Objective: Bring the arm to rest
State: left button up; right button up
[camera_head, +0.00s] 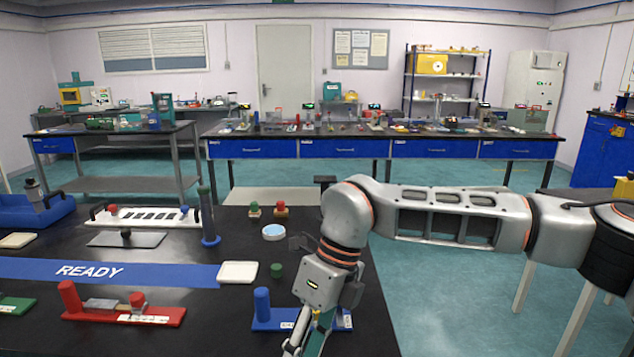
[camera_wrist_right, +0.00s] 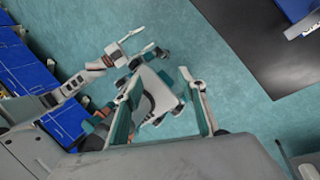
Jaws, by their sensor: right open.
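My right arm comes in from the right in the head view and bends down over the right end of the near black table (camera_head: 240,325). My right gripper (camera_head: 308,342) points down at the bottom edge, in front of a blue fixture (camera_head: 263,312) with an upright post; its tips are cut off there. In the right wrist view its two fingers (camera_wrist_right: 163,78) stand wide apart with nothing between them. Beyond them, over the teal floor, a pale arm with a small gripper (camera_wrist_right: 136,47) shows, likely my left; its jaw state is unclear.
The near table bears a blue READY strip (camera_head: 110,272), a red fixture (camera_head: 125,308), a white slotted rack (camera_head: 145,216), a green-topped post (camera_head: 207,215) and a round dish (camera_head: 273,231). Open floor (camera_head: 440,295) lies right of the table. Blue-drawered benches (camera_head: 345,147) stand behind.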

jog(key=s+a+g+y, duration=0.5)
jog(key=s+a+y, duration=0.1)
jog(key=s+a, duration=0.55)
jog(key=w+a+r+m+t+y, duration=0.2)
jog(key=a+r+m+y, duration=0.2)
jog(key=r+m+y, duration=0.45)
jog(key=w+d+f+m+t+y, duration=0.3)
jog(key=w+d+m+t+y, duration=0.25)
jog(key=w+m+t, duration=0.55)
jog(key=w+d+f+m+t+h, duration=0.2)
jog(key=d+f+m+t+h, duration=1)
jog(key=f+m, duration=0.3)
jog(key=s+d+f+m+g+h, duration=0.2)
jog(key=s+d+f+m+h, duration=0.15)
jog(key=d+f, duration=0.45)
jog(key=s+d+f+m+g+h, duration=0.1)
jog(key=s+d+f+m+h, duration=0.2)
jog(key=d+f, duration=0.45)
jog(key=s+d+f+m+g+h+p, duration=0.1)
jog(key=s+d+f+g+h+p, duration=0.1)
jog(key=s+d+f, duration=0.3)
jog(key=s+f+g+p, duration=0.1)
jog(key=s+f, duration=0.2)
jog(key=s, duration=0.3)
jog(key=shift+f+g, duration=0.15)
jog(key=shift+g, duration=0.15)
